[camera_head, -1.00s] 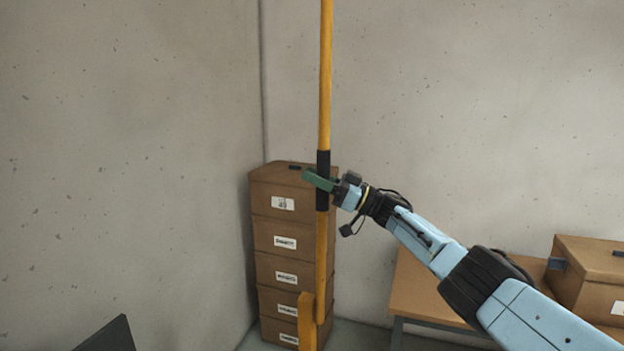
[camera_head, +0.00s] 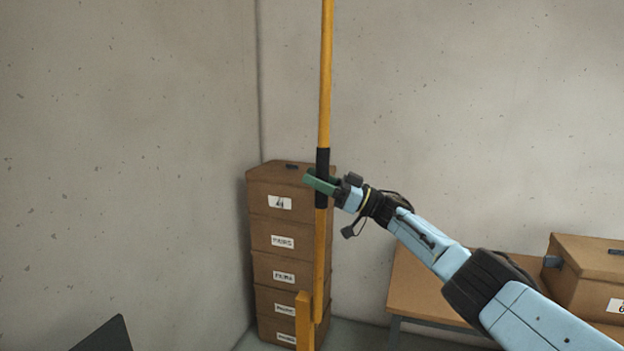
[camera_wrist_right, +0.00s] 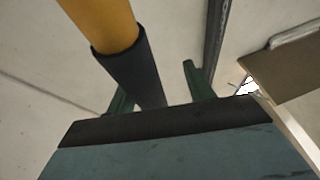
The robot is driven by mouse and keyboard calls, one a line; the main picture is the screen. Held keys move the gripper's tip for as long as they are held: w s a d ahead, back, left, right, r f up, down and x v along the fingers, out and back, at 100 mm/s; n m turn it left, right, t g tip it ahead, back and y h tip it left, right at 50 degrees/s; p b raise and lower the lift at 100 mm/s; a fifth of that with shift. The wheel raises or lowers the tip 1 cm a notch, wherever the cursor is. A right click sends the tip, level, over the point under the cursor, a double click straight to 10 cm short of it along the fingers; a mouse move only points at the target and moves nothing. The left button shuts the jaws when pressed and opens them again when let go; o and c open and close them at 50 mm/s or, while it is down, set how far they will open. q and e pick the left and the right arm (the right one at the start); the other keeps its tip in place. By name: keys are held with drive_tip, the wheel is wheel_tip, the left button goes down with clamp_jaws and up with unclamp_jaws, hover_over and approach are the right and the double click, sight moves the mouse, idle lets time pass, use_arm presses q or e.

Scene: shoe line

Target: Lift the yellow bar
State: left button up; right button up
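The yellow bar (camera_head: 325,75) stands close to upright in the head view, with a black sleeve (camera_head: 321,160) around part of it. Its upper end runs out of the picture. My right gripper (camera_head: 319,183) is at the black sleeve, one green finger crossing in front of it. In the right wrist view the sleeve (camera_wrist_right: 133,72) passes between the two green fingers (camera_wrist_right: 158,92). A gap shows between the sleeve and the right-hand finger, so the gripper looks open around the bar. Contact with the left-hand finger cannot be told. My left gripper is not in view.
A short yellow post (camera_head: 304,325) stands at the bar's lower end. A stack of brown boxes (camera_head: 277,232) is behind the bar, in the wall corner. A table (camera_head: 415,292) with brown boxes (camera_head: 590,262) is at the right.

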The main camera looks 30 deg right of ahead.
use_arm(q)
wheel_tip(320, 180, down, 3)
drive_tip(key=b, duration=0.2)
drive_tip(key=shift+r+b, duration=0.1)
drive_tip(key=shift+b, duration=0.25)
use_arm(e)
drive_tip(key=v, duration=1.2)
drive_tip(key=shift+d, duration=0.25)
drive_tip(key=shift+f, duration=0.1)
